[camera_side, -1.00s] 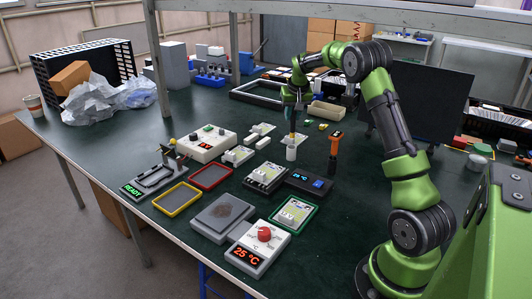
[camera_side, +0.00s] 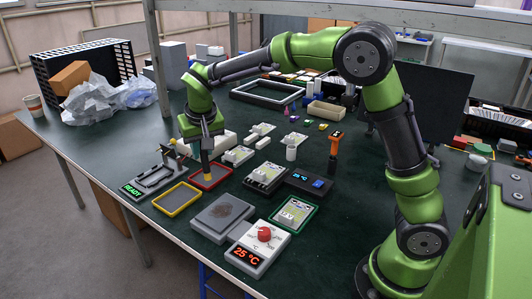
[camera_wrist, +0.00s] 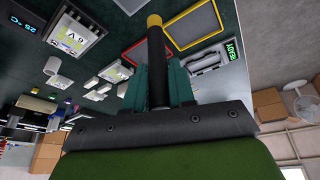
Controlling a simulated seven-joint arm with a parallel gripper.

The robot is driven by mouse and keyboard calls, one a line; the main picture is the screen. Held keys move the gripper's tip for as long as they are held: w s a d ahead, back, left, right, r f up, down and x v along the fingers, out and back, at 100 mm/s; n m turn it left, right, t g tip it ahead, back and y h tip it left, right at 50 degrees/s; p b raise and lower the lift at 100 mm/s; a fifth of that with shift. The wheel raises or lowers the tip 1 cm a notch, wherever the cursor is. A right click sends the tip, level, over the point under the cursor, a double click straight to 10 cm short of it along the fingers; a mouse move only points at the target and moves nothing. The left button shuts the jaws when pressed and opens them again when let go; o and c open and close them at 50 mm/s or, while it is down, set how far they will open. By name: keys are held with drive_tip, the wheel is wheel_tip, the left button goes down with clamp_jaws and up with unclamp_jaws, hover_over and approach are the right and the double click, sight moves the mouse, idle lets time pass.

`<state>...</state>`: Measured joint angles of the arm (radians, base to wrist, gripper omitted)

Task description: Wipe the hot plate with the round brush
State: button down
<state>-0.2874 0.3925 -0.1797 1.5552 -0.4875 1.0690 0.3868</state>
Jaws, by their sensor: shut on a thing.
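The hot plate (camera_side: 222,213) is a grey square slab with a brown round smudge on top, near the table's front. A white control box (camera_side: 262,243) with a red knob and a "25 °C" display adjoins it. My gripper (camera_side: 207,140) is shut on a dark, slim round brush (camera_wrist: 156,65) with a yellow end (camera_wrist: 154,20). In the side view the yellow end (camera_side: 208,177) points down over the red-rimmed tray, behind the hot plate and apart from it. I cannot tell whether it touches the tray. The gripper hides part of the handle.
A yellow-rimmed tray (camera_side: 168,208) and a red-rimmed tray (camera_side: 228,172) lie behind the hot plate. A "READY" fixture (camera_side: 140,184) stands left. Meters, a white cylinder (camera_side: 291,152) and an orange-handled tool (camera_side: 335,145) stand right. A shelf beam crosses above the table.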

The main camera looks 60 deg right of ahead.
drive_tip(key=s+a+m, duration=0.2)
drive_tip(key=s+a, duration=0.2)
drive_tip(key=shift+s+d+f+m+h, duration=0.15)
drive_tip(key=shift+f+m, duration=0.2)
drive_tip(key=shift+f, duration=1.05)
drive_tip(key=shift+d+f+m+h, duration=0.1)
drive_tip(key=shift+f+m+h, duration=0.15)
drive_tip(key=shift+f, duration=1.15)
drive_tip(key=shift+s+d+f+m+h, duration=0.1)
drive_tip(key=shift+f+m, duration=0.3)
drive_tip(key=shift+f, duration=1)
drive_tip(key=shift+d+f, duration=0.25)
drive_tip(key=shift+f, duration=0.1)
drive_tip(key=shift+d+f, duration=0.1)
drive_tip(key=shift+d, duration=3.3)
drive_tip(key=shift+a, duration=3.55)
drive_tip(key=shift+w+a+r, duration=0.1)
drive_tip(key=shift+a+r, duration=0.05)
drive_tip(key=shift+r, duration=0.05)
wheel_tip(320, 180, up, 8)
drive_tip(key=shift+f, duration=0.15)
drive_tip(key=shift+f, duration=0.1)
